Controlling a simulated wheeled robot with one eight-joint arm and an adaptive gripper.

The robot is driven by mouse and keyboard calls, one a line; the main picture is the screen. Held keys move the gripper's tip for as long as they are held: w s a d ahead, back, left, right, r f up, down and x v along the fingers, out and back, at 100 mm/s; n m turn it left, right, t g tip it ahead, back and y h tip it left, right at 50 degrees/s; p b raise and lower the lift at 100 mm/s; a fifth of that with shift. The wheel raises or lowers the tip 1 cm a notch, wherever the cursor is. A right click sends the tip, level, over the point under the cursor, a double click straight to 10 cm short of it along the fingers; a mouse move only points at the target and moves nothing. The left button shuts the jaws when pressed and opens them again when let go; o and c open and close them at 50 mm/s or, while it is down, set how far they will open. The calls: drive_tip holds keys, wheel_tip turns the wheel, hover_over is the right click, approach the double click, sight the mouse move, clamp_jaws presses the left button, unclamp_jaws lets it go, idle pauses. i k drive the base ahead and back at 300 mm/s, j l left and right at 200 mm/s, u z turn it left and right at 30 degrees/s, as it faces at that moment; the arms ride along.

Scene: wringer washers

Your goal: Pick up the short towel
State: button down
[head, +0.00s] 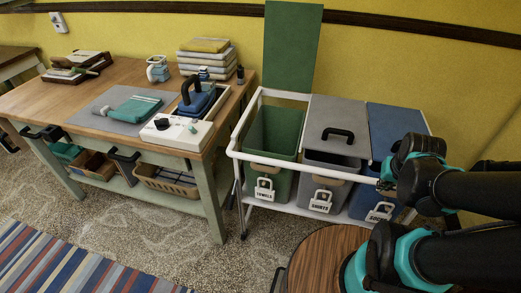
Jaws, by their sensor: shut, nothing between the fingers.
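A teal folded towel (138,107), which looks like the short towel, lies on a grey mat (97,114) on the wooden table (55,98). A small roll or fold shows along its left part. My gripper (385,186) is at the right, in front of the blue bin, far from the towel. It looks small and dark here, is shut and holds nothing. My arm hides part of the blue bin.
A white device with a blue iron-like block (196,100) stands right of the towel. Folded cloths (206,58) and a mug (157,69) stand behind. A white cart (239,155) holds green (272,135), grey (335,125) and blue (390,122) bins; the green lid is up. A round wooden stool (318,262) stands in front.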

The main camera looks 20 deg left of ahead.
sight(138, 109)
drive_tip(key=u, duration=0.95)
drive_tip(key=j+u, duration=0.2)
drive_tip(key=j, duration=0.15)
drive_tip(key=i+j+u, duration=0.1)
drive_tip(key=j+u, duration=0.15)
drive_tip(key=i+j+u, duration=0.2)
drive_tip(key=j, duration=0.2)
drive_tip(key=k, duration=0.1)
